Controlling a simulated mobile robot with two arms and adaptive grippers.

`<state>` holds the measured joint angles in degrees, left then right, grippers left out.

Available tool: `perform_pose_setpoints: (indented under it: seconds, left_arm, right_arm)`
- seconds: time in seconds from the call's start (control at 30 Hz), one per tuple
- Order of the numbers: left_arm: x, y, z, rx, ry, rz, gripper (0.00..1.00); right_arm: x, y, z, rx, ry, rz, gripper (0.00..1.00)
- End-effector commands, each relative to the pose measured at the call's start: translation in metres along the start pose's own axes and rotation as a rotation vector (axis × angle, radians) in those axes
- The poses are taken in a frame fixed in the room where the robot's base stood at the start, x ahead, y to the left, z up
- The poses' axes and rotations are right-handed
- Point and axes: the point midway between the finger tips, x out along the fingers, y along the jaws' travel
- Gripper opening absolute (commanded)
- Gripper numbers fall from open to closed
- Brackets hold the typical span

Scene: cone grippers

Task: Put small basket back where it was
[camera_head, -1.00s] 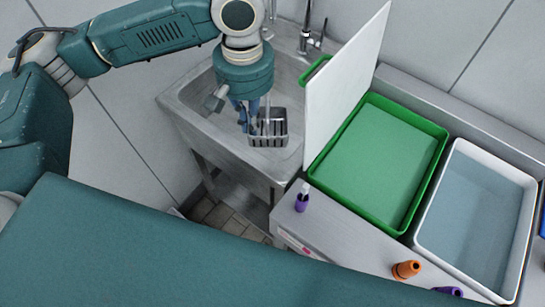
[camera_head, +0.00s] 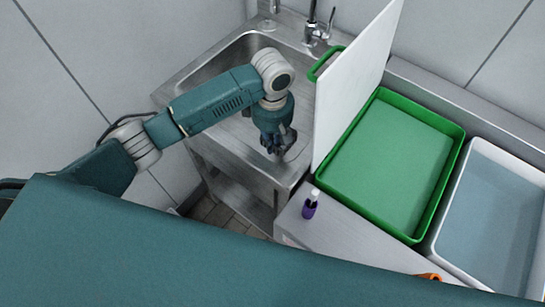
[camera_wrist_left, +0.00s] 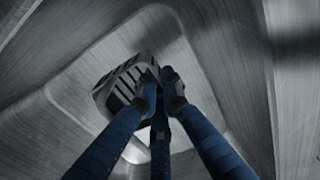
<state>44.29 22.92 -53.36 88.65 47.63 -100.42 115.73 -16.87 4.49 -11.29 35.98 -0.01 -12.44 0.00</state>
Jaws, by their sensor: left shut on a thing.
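The small basket (camera_wrist_left: 125,82) is grey and slatted. In the left wrist view it is at the ends of my left gripper's blue fingers, which are shut on its near edge. Metal sink surfaces lie beneath it; I cannot tell whether it touches them. In the head view my left gripper (camera_head: 276,141) points down over the front right part of the metal sink unit (camera_head: 215,64), and the arm and gripper hide most or all of the basket. My right gripper is not in view.
A white upright panel (camera_head: 355,85) stands close right of the gripper. Beyond it are a green tray (camera_head: 390,165) and a white tub (camera_head: 505,160). A purple bottle (camera_head: 310,204) stands on the counter's front corner. A faucet (camera_head: 318,25) is behind the sink.

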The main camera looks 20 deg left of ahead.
Motion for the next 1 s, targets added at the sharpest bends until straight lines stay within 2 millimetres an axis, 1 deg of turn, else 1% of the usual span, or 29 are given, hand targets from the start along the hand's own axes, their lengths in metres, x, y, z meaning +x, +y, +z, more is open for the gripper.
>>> perform_pose_setpoints:
  seconds: [0.03,0.07,0.17,0.33,0.53,0.6,0.7,1.0]
  left_arm:
    - [0.011,0.000,-0.001,-0.001,0.001,-0.002,0.00]
    - [0.016,0.000,-0.001,-0.001,0.001,-0.001,0.00]
    - [0.029,0.001,-0.001,0.000,0.001,0.001,0.00]
    - [0.044,0.000,0.000,0.001,0.001,-0.001,0.00]
    - [0.073,0.001,0.000,0.000,0.000,0.000,0.00]
    - [0.078,0.001,-0.001,0.000,0.001,0.001,0.00]
    - [0.079,0.001,0.000,0.001,0.001,0.002,0.00]
    - [0.082,0.001,0.000,0.001,0.000,0.002,0.00]
  right_arm:
    - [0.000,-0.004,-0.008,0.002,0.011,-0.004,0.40]
    - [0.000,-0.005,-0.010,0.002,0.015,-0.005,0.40]
    - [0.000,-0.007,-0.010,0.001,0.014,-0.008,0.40]
    - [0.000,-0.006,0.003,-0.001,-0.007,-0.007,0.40]
    - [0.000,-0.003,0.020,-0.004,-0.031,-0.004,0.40]
    - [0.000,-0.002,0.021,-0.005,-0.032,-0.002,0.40]
    - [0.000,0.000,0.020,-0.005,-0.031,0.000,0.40]
    - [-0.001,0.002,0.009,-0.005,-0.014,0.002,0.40]
